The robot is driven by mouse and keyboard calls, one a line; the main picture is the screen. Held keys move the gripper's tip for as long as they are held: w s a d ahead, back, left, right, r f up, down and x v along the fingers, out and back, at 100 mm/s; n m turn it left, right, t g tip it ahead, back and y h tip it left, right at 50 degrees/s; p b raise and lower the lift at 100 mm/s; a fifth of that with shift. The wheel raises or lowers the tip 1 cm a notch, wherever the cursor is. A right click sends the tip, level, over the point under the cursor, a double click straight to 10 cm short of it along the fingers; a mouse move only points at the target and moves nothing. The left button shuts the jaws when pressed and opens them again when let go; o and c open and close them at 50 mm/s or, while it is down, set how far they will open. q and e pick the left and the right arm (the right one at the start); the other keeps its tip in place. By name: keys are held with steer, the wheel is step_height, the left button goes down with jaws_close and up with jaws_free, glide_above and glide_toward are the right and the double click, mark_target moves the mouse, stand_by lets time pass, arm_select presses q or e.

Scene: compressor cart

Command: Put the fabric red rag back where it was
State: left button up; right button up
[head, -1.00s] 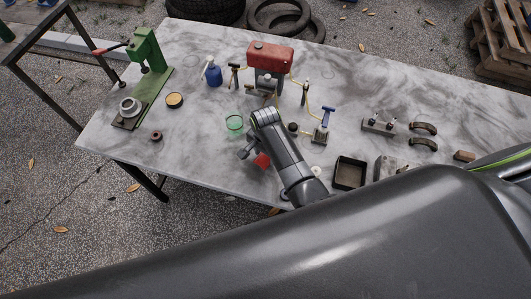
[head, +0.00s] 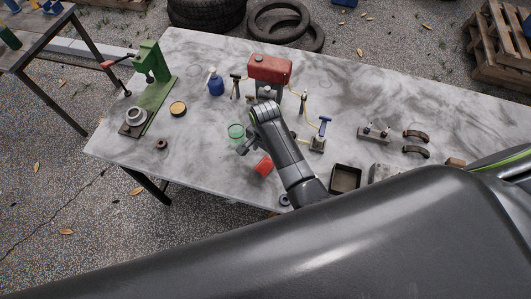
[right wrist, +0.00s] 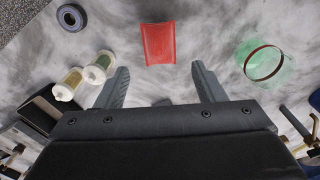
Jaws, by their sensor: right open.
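The red fabric rag (head: 264,165) lies flat on the marble-patterned table, just right of and nearer than my right gripper (head: 245,148) in the head view. In the right wrist view the rag (right wrist: 158,43) lies beyond the fingertips, roughly centred between them. My right gripper (right wrist: 160,82) is open with nothing between its fingers, and it is apart from the rag. My left gripper is not in view.
A green translucent cup (head: 236,131) stands close to my right gripper; it also shows in the right wrist view (right wrist: 265,61). The red-tanked compressor (head: 269,68) stands behind. A dark square tray (head: 345,178) sits to the right.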

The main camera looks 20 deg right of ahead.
steer(key=shift+r, duration=2.4)
steer(key=shift+s+f, duration=0.1)
